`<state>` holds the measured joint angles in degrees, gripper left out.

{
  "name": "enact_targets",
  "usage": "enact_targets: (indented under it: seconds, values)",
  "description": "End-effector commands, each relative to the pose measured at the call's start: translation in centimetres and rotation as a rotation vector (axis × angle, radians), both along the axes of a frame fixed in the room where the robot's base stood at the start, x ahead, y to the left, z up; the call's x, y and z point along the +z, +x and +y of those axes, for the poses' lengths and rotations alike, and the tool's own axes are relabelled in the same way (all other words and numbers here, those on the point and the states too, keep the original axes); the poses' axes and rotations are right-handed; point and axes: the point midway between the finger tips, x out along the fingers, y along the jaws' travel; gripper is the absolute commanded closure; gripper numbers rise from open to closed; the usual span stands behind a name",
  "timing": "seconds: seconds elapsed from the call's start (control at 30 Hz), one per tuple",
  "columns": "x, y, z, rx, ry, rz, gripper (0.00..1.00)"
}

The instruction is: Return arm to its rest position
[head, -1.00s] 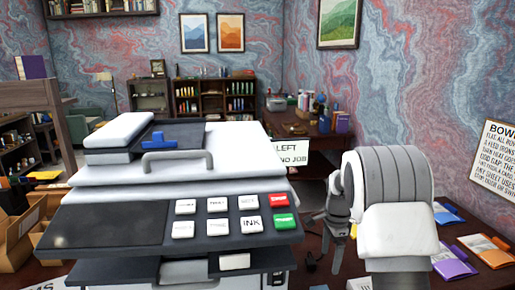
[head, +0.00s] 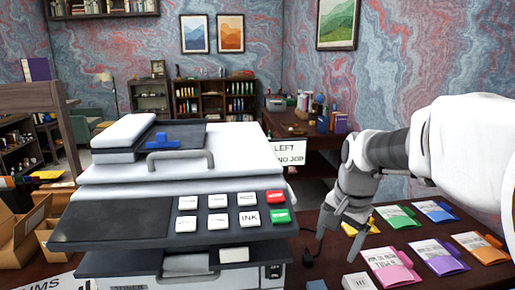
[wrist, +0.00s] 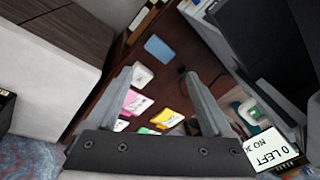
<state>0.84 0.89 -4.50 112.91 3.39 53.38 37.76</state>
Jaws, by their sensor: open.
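My gripper (head: 335,232) hangs above the desk just right of the printer, fingers pointing down. Its two fingers are apart with nothing between them; they also show spread in the wrist view (wrist: 167,100). My arm reaches in from the right edge of the head view. Below the gripper in the wrist view lie a pink folder (wrist: 136,102), a yellow folder (wrist: 166,118) and a blue flat item (wrist: 160,49) on the dark desk. The gripper looks clear of them.
The large printer (head: 190,190) with its button panel fills the left and centre. Several coloured folders, including a purple one (head: 438,256) and an orange one (head: 480,248), lie on the desk at right. A sign (head: 288,152) stands behind the printer. Cardboard boxes (head: 25,232) are at far left.

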Motion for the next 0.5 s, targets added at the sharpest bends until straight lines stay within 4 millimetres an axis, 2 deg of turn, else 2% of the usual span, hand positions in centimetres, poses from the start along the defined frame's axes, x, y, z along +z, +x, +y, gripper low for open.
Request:
enact_targets:
  seconds: [0.03, 0.2, 0.5]
  values:
    - [1.2, -1.5, 0.4, 0.050, -0.012, -0.025, 0.15]
    - [3.4, -6.1, 1.3, 0.226, -0.063, -0.091, 0.15]
    - [4.8, -14.0, 2.4, 0.528, -0.188, -0.200, 0.15]
